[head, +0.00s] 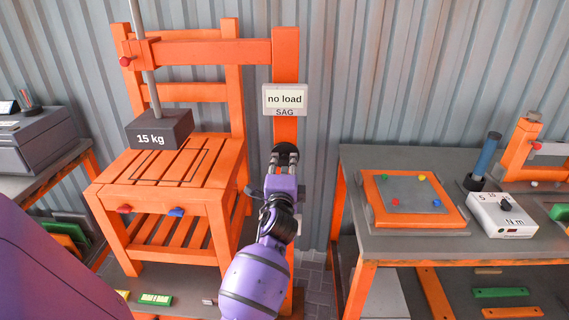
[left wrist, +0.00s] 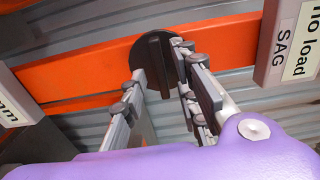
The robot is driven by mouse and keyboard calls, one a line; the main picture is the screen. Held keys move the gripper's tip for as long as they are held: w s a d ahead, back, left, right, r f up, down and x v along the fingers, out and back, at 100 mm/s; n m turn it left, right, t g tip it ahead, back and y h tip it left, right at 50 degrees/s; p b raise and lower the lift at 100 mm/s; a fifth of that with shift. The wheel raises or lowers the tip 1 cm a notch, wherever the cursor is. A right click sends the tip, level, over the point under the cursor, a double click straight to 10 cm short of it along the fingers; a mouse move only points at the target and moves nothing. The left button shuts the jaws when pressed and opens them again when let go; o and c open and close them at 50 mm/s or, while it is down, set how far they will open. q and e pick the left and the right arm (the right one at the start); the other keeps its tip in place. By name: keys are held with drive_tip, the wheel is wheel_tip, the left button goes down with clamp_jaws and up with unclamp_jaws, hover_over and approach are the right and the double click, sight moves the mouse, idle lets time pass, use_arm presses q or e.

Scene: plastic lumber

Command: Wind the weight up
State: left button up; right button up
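The weight (head: 160,131) is a dark grey block marked "15 kg" on a grey rod (head: 143,60). It is at the seat of the orange chair (head: 165,165); I cannot tell if it touches the slats. A black round knob with a raised bar (left wrist: 156,65) is on the orange post (head: 286,60), below a sign (head: 285,99) reading "no load" and "SAG". My left gripper (head: 285,152) is in front of the knob. In the left wrist view its fingers are apart, with the bar between them and gaps visible. My right gripper is out of view.
A grey table (head: 390,243) at right holds an orange-framed board (head: 412,203), a white meter box (head: 502,215) and a blue cylinder (head: 487,155). A dark grey machine (head: 40,138) stands at left. Coloured strips lie below.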

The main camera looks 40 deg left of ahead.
use_arm(q)
drive_tip(key=v, duration=1)
